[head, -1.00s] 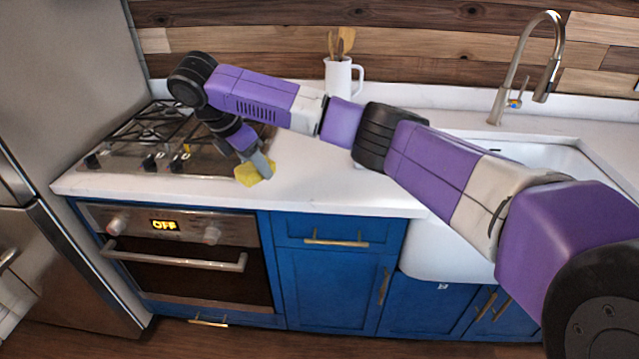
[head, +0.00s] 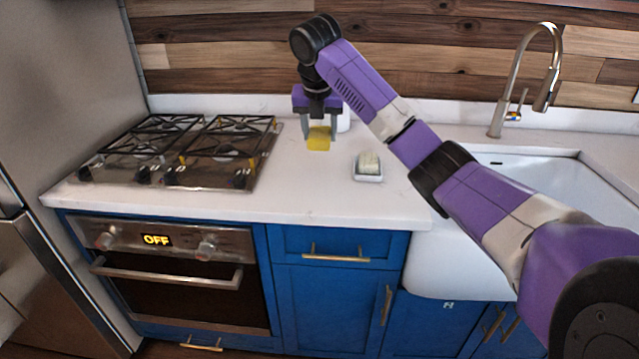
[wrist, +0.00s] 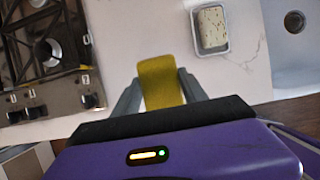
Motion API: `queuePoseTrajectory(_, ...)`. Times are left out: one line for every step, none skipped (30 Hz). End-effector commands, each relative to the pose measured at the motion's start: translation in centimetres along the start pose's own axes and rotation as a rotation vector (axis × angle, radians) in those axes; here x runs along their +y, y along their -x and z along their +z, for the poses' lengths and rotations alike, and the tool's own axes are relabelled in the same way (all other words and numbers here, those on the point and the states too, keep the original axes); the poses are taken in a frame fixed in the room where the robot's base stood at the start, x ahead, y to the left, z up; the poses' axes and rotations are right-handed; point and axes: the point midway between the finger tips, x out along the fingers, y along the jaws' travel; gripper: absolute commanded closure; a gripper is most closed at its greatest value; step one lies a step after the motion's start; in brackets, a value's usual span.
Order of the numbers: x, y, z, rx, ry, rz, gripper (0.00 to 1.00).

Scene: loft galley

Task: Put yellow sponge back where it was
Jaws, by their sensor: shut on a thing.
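The yellow sponge (head: 319,139) is between the fingers of my gripper (head: 319,134), which is shut on it. In the head view the sponge is over the white counter, between the stove and a small dish. In the wrist view the sponge (wrist: 160,82) sits between the two grey fingertips (wrist: 160,88). I cannot tell whether its underside touches the counter.
A small dish (head: 368,178) holding a pale speckled block (head: 368,161) lies to the right of the sponge. The gas stove (head: 200,150) is to the left. A white pitcher (head: 343,120) is mostly hidden behind my arm. The sink (head: 535,180) and faucet (head: 522,70) are at right. The front counter is clear.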

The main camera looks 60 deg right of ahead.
Motion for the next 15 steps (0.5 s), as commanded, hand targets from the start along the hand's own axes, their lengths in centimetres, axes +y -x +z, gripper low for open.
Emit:
queuePoseTrajectory(0.1,-1.5,-0.7,0.003,0.001,0.002,0.82)
queuePoseTrajectory(0.1,-2.2,-1.0,0.004,0.001,0.003,0.82)
queuePoseTrajectory(0.0,-2.9,-1.3,0.002,0.001,0.001,0.82)
queuePoseTrajectory(0.0,-3.5,-1.5,0.003,0.000,-0.001,0.82)
queuePoseTrajectory(0.0,-4.2,-1.8,0.003,0.001,-0.001,0.82)
queuePoseTrajectory(-0.1,-5.0,-2.1,0.003,0.000,-0.001,0.82)
queuePoseTrajectory(-0.1,-5.6,-2.4,0.002,-0.001,-0.001,0.82)
queuePoseTrajectory(0.0,-6.1,-2.5,0.001,0.000,-0.001,0.82)
queuePoseTrajectory(0.0,-6.8,-2.9,0.002,0.000,-0.001,0.82)
queuePoseTrajectory(0.0,-7.2,-3.1,0.002,0.001,-0.001,0.82)
queuePoseTrajectory(0.0,-7.5,-3.2,0.001,0.001,0.000,0.82)
queuePoseTrajectory(0.0,-7.9,-3.3,0.000,0.000,0.000,0.82)
queuePoseTrajectory(0.0,-8.2,-3.4,0.000,0.000,0.000,0.82)
queuePoseTrajectory(0.0,-8.3,-3.5,0.000,0.000,0.000,0.82)
queuePoseTrajectory(0.0,-8.5,-3.5,-0.001,0.000,0.000,0.82)
